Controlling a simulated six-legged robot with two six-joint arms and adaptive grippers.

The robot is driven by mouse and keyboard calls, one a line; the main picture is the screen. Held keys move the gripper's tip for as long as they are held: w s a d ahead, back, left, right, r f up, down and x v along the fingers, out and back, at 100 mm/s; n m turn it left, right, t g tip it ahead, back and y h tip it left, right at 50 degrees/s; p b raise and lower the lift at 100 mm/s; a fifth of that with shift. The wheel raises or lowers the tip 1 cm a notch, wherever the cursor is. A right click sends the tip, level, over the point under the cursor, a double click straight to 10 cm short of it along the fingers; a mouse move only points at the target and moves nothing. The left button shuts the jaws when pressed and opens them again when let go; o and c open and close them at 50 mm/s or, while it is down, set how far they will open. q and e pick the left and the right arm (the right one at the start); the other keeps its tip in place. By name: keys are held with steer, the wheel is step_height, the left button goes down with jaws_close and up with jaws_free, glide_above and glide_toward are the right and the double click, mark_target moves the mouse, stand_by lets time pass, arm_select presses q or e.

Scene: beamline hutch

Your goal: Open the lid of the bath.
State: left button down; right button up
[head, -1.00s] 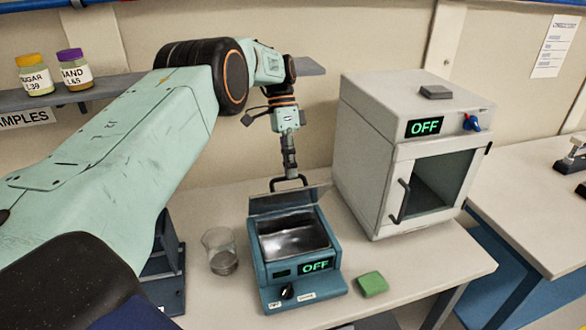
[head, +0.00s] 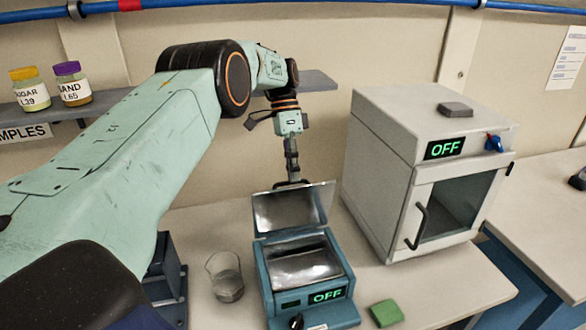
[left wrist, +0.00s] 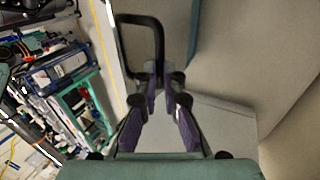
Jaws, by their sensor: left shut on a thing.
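The bath (head: 306,277) is a blue-green box with a metal basin and a lit "OFF" display on its front, standing on the bench. Its lid (head: 293,208) is raised at the back edge, with its metallic inner face towards me and the basin uncovered. My left gripper (head: 292,180) is behind the lid's top edge, shut on the lid handle. In the left wrist view the dark handle (left wrist: 158,40) loops up from between the fingers (left wrist: 160,95). The lid hides part of the grip in the head view. My right gripper is not in view.
A glass beaker (head: 226,278) stands left of the bath. A green block (head: 386,313) lies at its right front. A grey oven (head: 425,170) reading "OFF" stands to the right, its door shut. A shelf with sample jars (head: 72,84) is at the left.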

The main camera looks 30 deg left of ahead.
arm_select(q)
steer(key=shift+s+f, duration=0.35)
steer(key=shift+f, duration=0.5)
steer(key=c, duration=1.9)
jaws_free()
steer(key=o, duration=0.5)
steer(key=shift+w+a+f, duration=0.1)
steer(key=shift+w+a, duration=0.2)
steer(key=shift+w, duration=0.2)
step_height(320, 180, up, 10)
steer(key=shift+s+d+r, duration=0.1)
steer(key=shift+r, duration=0.05)
steer(key=shift+s+r, duration=0.1)
steer(key=shift+s, duration=0.05)
steer(key=shift+d, duration=0.1)
